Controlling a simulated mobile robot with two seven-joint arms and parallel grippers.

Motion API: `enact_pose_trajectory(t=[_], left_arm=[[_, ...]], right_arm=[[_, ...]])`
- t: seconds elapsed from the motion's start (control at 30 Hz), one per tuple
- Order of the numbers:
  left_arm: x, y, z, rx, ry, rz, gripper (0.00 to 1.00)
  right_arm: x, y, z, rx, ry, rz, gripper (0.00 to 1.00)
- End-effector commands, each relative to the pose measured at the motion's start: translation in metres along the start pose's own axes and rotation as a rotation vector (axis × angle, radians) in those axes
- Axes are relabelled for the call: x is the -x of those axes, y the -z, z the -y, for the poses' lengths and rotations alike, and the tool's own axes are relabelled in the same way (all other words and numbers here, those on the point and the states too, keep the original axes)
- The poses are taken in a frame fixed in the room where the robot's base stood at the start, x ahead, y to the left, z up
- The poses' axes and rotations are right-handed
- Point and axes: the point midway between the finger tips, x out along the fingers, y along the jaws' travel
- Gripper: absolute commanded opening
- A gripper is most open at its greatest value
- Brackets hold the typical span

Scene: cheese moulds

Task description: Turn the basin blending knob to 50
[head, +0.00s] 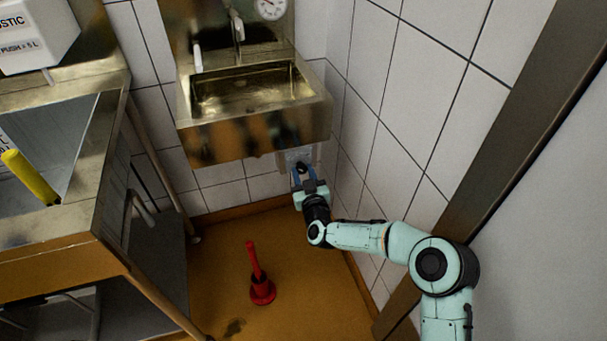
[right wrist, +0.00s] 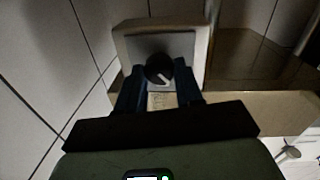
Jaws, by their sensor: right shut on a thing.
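The blending knob (right wrist: 159,68) is round and black with a white pointer mark. It sits on a pale box-like plate (right wrist: 135,42) in the right wrist view, and its mark points down and slightly right there. In the head view the box (head: 299,155) is under the front of the metal basin (head: 230,143). My right gripper (head: 301,176) reaches up to it. In the right wrist view its blue fingers (right wrist: 159,78) stand on both sides of the knob, shut on it. A small label below the knob is too blurred to read. My left gripper is out of view.
A round dial gauge (head: 270,5) and a tap (head: 238,25) are above the basin. A tiled wall (head: 400,110) is close on the right. A red plunger (head: 261,290) stands on the brown floor. A metal sink unit (head: 60,240) is on the left.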

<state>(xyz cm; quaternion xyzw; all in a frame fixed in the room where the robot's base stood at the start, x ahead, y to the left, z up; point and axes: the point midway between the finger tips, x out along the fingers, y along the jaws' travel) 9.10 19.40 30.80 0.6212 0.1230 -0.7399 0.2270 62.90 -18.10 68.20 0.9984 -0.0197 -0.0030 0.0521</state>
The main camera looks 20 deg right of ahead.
Motion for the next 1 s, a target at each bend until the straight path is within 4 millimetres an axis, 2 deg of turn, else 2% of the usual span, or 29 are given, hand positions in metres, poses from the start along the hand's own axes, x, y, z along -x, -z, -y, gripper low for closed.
enact_pose_trajectory(t=[0.27,1.0], left_arm=[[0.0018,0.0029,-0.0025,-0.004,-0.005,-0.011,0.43],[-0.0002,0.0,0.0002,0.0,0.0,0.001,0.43]], right_arm=[[0.0001,0.001,-0.0003,-0.182,0.002,0.013,0.05],[0.0,0.0006,-0.0028,-0.881,0.009,0.065,0.05]])
